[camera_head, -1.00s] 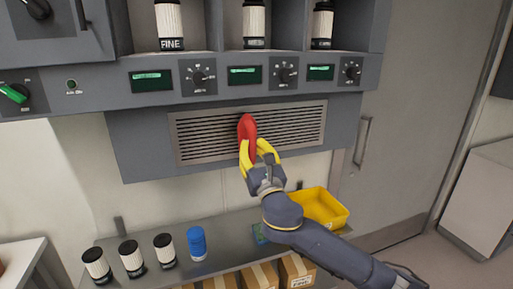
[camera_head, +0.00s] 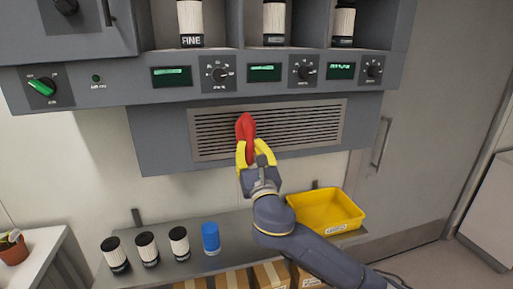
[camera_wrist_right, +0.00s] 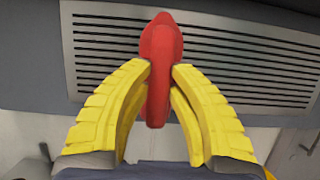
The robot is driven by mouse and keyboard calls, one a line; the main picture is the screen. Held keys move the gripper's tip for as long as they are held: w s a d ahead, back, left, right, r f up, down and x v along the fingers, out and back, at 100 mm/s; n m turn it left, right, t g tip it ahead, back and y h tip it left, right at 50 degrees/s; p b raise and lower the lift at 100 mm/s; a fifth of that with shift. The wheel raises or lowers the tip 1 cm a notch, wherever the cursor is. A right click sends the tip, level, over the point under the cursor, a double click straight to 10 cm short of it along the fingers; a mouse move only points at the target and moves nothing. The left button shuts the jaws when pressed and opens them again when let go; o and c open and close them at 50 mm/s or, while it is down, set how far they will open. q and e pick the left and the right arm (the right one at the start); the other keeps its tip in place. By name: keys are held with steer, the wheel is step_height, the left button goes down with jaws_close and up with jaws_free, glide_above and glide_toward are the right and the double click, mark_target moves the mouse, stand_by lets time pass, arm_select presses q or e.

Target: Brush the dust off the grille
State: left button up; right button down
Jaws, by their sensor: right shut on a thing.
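The grille (camera_head: 300,125) is a metal panel with dark horizontal slats, set in the grey face below the controls. It also fills the upper part of the right wrist view (camera_wrist_right: 240,60). My right gripper (camera_head: 254,150) has yellow fingers shut on a red brush (camera_head: 245,127), held upright in front of the grille's left part. In the right wrist view the red brush (camera_wrist_right: 160,70) sits between the fingertips (camera_wrist_right: 160,75). Its bristles are hidden, and I cannot tell whether it touches the slats. No dust is clear at this size. My left gripper is not in view.
A yellow bin (camera_head: 327,211) stands on the shelf below, right of my right arm. A blue jar (camera_head: 211,238) and several black-capped white jars (camera_head: 147,248) stand to the left. Cardboard boxes (camera_head: 235,279) are underneath. Control knobs (camera_head: 218,73) lie just above the grille.

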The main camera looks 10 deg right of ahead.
steer(key=shift+a+r, duration=0.1)
steer(key=shift+a, duration=0.15)
steer(key=shift+r, duration=1.1)
steer(key=w+d, duration=0.2)
steer(key=d, duration=1.8)
steer(key=shift+w+d, duration=0.25)
steer(key=shift+d, duration=0.05)
stand_by(1.2)
steer(key=shift+a, duration=0.1)
steer(key=a, duration=0.3)
steer(key=shift+s+a, duration=0.2)
steer(key=shift+s, duration=0.1)
steer(key=shift+a, duration=0.15)
steer(key=a, duration=0.6)
steer(key=shift+s+a, duration=0.25)
steer(key=shift+s, duration=0.15)
